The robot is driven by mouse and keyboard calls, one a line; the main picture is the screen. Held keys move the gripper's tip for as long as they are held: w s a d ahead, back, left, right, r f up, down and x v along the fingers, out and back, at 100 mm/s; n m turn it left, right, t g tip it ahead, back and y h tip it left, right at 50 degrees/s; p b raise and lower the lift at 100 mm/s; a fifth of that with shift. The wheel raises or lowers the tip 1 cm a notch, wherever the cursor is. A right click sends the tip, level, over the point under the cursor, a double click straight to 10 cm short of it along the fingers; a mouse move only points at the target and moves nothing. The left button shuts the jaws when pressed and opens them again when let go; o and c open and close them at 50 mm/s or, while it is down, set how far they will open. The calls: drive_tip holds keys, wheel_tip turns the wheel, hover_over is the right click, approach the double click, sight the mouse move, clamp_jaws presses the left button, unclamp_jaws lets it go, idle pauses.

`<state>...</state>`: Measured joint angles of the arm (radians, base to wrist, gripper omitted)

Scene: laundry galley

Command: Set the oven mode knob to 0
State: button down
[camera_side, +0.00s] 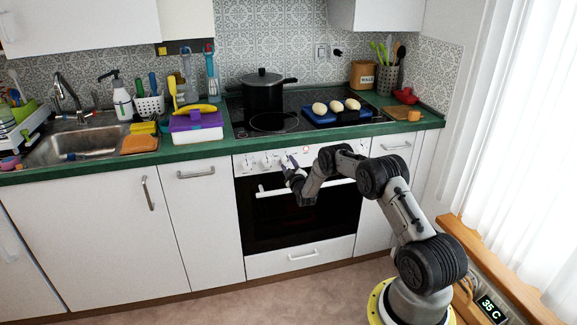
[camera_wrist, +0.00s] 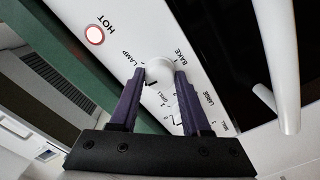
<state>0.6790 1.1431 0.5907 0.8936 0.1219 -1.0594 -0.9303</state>
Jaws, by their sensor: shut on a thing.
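The oven (camera_side: 297,205) has a white control panel with several knobs, below the green counter. In the wrist view a round white knob (camera_wrist: 158,70) sits between the two purple fingers of my gripper (camera_wrist: 163,76), which are shut on it. The labels LAMP, BAKE and GRILL show around this knob. Its pointer is not clearly visible, so I cannot tell its setting. In the side view my gripper (camera_side: 289,162) reaches the panel from the front and hides part of the knob row.
The white oven handle (camera_wrist: 282,75) runs close to the right of my gripper in the wrist view. A lit red lamp marked HOT (camera_wrist: 95,35) is at the upper left. On the hob stand a black pot (camera_side: 263,93) and a blue tray (camera_side: 322,118) with pale rolls.

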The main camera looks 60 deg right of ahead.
drive_tip(key=shift+n, duration=0.6)
drive_tip(key=shift+c, duration=1.9)
unclamp_jaws()
drive_tip(key=shift+a, duration=0.1)
drive_tip(key=v, duration=1.3)
drive_tip(key=shift+s+a, duration=0.2)
drive_tip(key=shift+s, duration=0.1)
drive_tip(key=shift+w, duration=0.1)
